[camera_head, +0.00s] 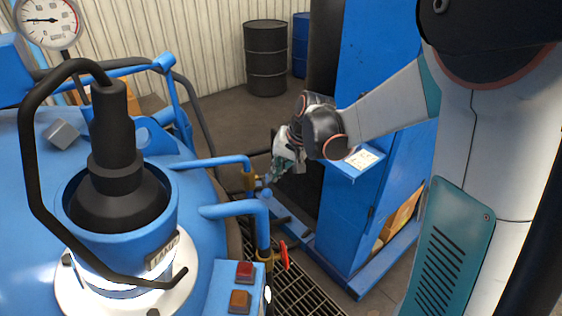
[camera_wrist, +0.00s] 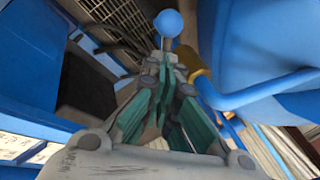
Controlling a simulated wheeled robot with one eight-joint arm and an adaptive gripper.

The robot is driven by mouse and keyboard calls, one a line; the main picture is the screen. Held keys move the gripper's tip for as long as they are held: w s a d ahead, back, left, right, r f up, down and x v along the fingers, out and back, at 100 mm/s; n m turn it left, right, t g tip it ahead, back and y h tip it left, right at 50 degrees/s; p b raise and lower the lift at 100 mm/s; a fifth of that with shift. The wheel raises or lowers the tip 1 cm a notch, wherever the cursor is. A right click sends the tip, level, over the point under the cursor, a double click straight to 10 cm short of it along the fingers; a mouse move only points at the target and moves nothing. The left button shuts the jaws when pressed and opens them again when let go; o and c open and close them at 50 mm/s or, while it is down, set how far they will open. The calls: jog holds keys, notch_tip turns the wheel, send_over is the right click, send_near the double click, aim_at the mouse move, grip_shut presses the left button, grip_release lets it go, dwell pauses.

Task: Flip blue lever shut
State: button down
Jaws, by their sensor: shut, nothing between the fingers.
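The blue lever shows as a round blue knob (camera_wrist: 168,23) at the top of the wrist view, just beyond my fingertips. In the head view a small blue end (camera_head: 265,191) shows beside the brass valve (camera_head: 249,180) on the upper blue pipe. My gripper (camera_wrist: 168,58) is shut and empty, with its teal fingers pointing at the knob. In the head view my gripper (camera_head: 274,177) is just right of that valve, close to the knob. I cannot tell whether it touches the knob. The lever's stem is mostly hidden.
A red lever (camera_head: 284,255) sits on the lower blue pipe (camera_head: 240,208). The big blue furnace (camera_head: 205,195) fills the left. A blue cabinet (camera_head: 345,225) stands close behind my gripper. A floor grating (camera_head: 295,290) lies below, and a dark drum (camera_head: 266,60) stands farther back.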

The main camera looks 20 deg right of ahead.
aim_at(264, 185)
jog(key=shift+s+a+f, duration=0.4)
jog(key=shift+a+f, duration=0.05)
jog(key=shift+f, duration=0.2)
jog(key=shift+s+a+f+b, duration=0.25)
jog(key=shift+s+f+b, duration=0.4)
jog(key=shift+f, duration=0.25)
